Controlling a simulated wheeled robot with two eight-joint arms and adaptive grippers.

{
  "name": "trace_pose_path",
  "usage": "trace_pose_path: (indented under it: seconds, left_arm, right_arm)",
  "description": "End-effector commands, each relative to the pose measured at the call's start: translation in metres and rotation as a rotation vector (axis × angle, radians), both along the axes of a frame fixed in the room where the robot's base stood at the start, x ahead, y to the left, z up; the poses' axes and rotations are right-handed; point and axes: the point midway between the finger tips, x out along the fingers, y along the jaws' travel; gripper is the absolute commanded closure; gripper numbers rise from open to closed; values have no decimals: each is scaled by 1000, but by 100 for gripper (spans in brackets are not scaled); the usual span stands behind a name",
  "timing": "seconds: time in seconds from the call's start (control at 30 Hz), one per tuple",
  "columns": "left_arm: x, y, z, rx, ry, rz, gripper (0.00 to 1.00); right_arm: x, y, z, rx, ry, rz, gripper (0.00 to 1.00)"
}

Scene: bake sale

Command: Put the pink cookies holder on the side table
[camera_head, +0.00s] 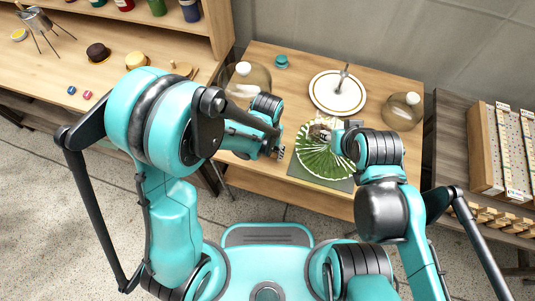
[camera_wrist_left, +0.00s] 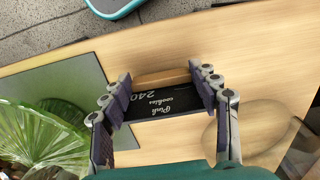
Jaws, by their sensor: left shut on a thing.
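The pink cookies holder is a small black sign (camera_wrist_left: 158,104) lettered "Pink cookies" and "240", with a wooden base (camera_wrist_left: 162,77), in the left wrist view. My left gripper (camera_wrist_left: 165,100) is shut on it, one finger at each end. In the head view my left gripper (camera_head: 277,146) is at the middle table's front left part, with the holder mostly hidden by my arm. I cannot tell whether the holder touches the table. My right gripper (camera_head: 331,135) is over the green leaf-shaped dish (camera_head: 318,160); its fingers are unclear.
The middle table (camera_head: 310,60) carries glass jars (camera_head: 250,78) (camera_head: 403,110), a white plate (camera_head: 322,103) and a grey mat (camera_head: 340,184). A wooden table (camera_head: 60,62) with cakes and dice stands left. A dark table (camera_head: 452,125) with a wooden rack (camera_head: 510,135) stands right.

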Motion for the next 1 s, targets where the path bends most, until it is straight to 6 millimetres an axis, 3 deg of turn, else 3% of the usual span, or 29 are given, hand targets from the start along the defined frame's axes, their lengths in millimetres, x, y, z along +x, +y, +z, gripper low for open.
trace_pose_path:
  seconds: [0.03,0.1,0.47,0.5,0.57,0.87,1.0]
  left_arm:
    - [0,0,-12,0,0,0,66]
    - [0,0,-16,0,-1,0,66]
    - [0,0,-19,0,0,0,66]
    - [0,0,-18,0,0,0,31]
    - [0,0,-17,0,0,0,19]
    - [0,0,-16,0,0,0,19]
    - [0,0,-6,0,-1,0,19]
  right_arm:
    - [0,0,-8,0,0,0,60]
    - [0,0,-10,0,0,0,60]
    - [0,0,-12,0,0,0,60]
    - [0,0,-11,0,0,0,60]
    - [0,0,-11,0,0,0,60]
    - [0,0,-10,0,0,0,60]
    - [0,0,-3,0,0,0,60]
